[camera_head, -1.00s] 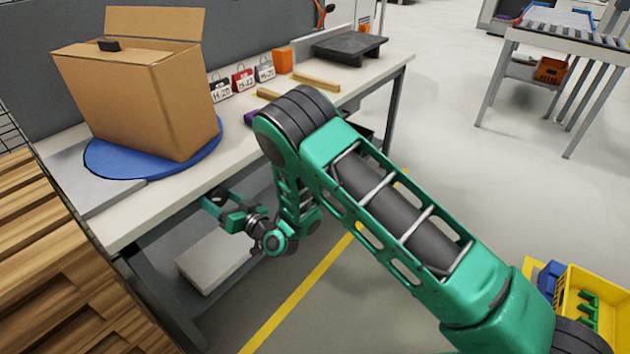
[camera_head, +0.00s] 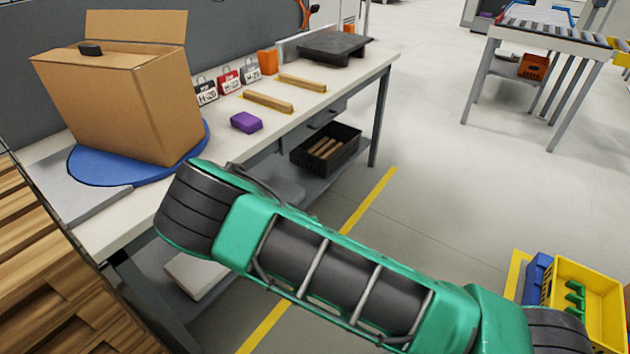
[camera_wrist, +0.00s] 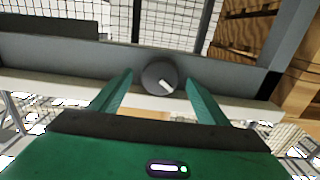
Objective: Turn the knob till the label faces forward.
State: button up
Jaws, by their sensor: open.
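A round dark knob (camera_wrist: 157,73) with a white mark sits on a grey rail in the wrist view. The mark points down and to the right. My gripper (camera_wrist: 159,78) is open, with one green finger on each side of the knob. I cannot tell whether the fingers touch it. In the head view, my arm hides the gripper and the knob. An open cardboard box (camera_head: 125,110) stands on a blue round turntable (camera_head: 110,178) on the workbench. I see no label on the box faces in view.
Stacked wood (camera_head: 50,270) stands at the left. A yellow bin (camera_head: 590,290) is at the lower right. Open floor lies right of the bench.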

jog(key=shift+v, duration=2.8)
jog(key=w+d+r+m+h, duration=0.1)
jog(key=w+d+m+h, duration=0.1)
jog(key=d, duration=0.6)
jog(key=w+d+r+m+g+h, duration=0.1)
jog(key=w+d+m+h, duration=0.1)
jog(key=w+d, duration=0.3)
jog(key=w+d+r+m+g+h, duration=0.1)
jog(key=w+d+m+h, duration=0.1)
jog(key=d, duration=0.8)
jog(key=w+h, duration=0.1)
jog(key=h, duration=0.1)
jog(key=shift+w+d+r+h, duration=0.2)
jog(key=shift+d+r+h, duration=0.05)
jog(key=shift+d+h, duration=0.05)
